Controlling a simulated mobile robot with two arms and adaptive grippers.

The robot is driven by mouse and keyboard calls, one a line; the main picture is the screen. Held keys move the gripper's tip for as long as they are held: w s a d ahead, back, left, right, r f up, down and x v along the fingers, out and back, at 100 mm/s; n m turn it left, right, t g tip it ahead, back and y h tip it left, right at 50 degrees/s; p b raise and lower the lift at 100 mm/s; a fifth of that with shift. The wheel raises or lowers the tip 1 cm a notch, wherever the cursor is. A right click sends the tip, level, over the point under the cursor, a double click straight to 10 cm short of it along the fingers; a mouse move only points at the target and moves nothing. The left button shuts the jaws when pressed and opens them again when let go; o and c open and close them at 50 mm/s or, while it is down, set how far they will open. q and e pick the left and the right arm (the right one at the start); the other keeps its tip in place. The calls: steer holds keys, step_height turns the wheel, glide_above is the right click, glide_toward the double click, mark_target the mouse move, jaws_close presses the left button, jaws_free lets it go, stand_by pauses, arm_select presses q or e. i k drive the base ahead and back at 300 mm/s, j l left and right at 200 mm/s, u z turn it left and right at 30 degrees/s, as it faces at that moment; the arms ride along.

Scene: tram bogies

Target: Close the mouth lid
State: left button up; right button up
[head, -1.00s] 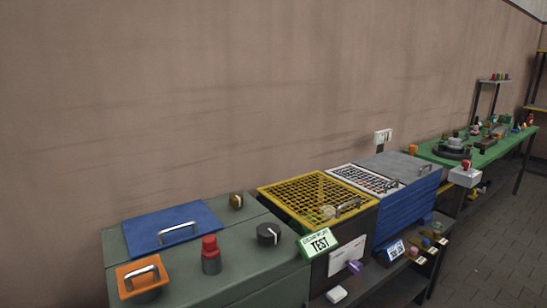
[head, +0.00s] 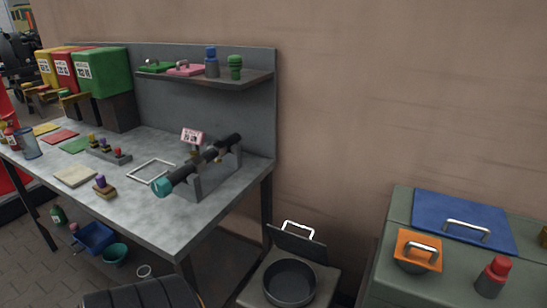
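A dark flat lid (head: 297,242) with a pale bar handle (head: 298,228) stands raised at the back of a low grey-brown stand (head: 325,285). In front of it is a round, dark, open mouth (head: 289,284) in the top of the stand. I cannot tell for certain that this is the mouth lid. An orange square lid (head: 417,240) with a metal handle sits tilted over a round dark part on the green cabinet (head: 376,275) at right. A blue lid (head: 462,214) lies flat on the same cabinet. Neither of my grippers is in view.
A grey workbench (head: 215,208) at left holds a black tube (head: 207,160) with a teal end. A red knob (head: 493,277) stands on the cabinet. A dark ribbed object (head: 145,292) and a blue bin (head: 95,237) are below the bench.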

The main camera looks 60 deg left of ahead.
mark_target(316, 251)
steer(key=u, duration=1.6)
